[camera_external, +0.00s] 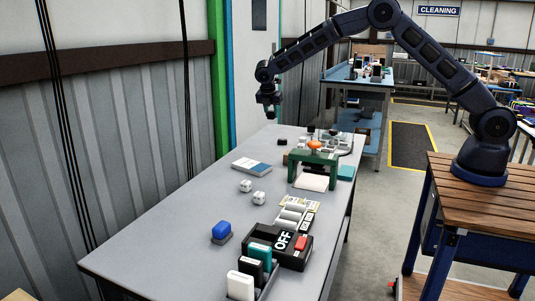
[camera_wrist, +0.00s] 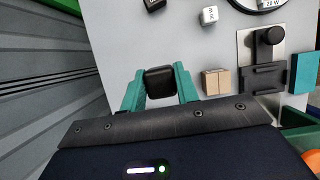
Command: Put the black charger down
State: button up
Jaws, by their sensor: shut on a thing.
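The black charger (camera_wrist: 161,83) is a small dark block with rounded edges, held between the two teal fingers of my gripper (camera_wrist: 160,78) in the wrist view. In the external view my gripper (camera_external: 268,98) hangs in the air above the far left end of the grey table (camera_external: 185,215). The charger is too small and dark there to tell from the gripper. In the wrist view the grey tabletop (camera_wrist: 115,60) lies below the charger, with a gap I cannot measure.
In the wrist view, a tan box (camera_wrist: 215,82), a black fixture on a metal plate (camera_wrist: 265,75) and a white cube (camera_wrist: 208,16) stand to the right. Bare tabletop lies left.

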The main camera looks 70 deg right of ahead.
jog(key=shift+r, duration=0.6)
jog(key=shift+a+r, duration=0.2)
jog(key=shift+r, duration=0.05)
notch_tip(320, 180, up, 3)
send_over(253, 163)
jog(key=f, duration=0.6)
jog(key=a+f, duration=0.1)
jog(key=f, duration=1.3)
jog(key=shift+a+f, duration=0.1)
jog(key=shift+a, duration=0.1)
jog(key=shift+f, duration=0.15)
jog(key=o, duration=1)
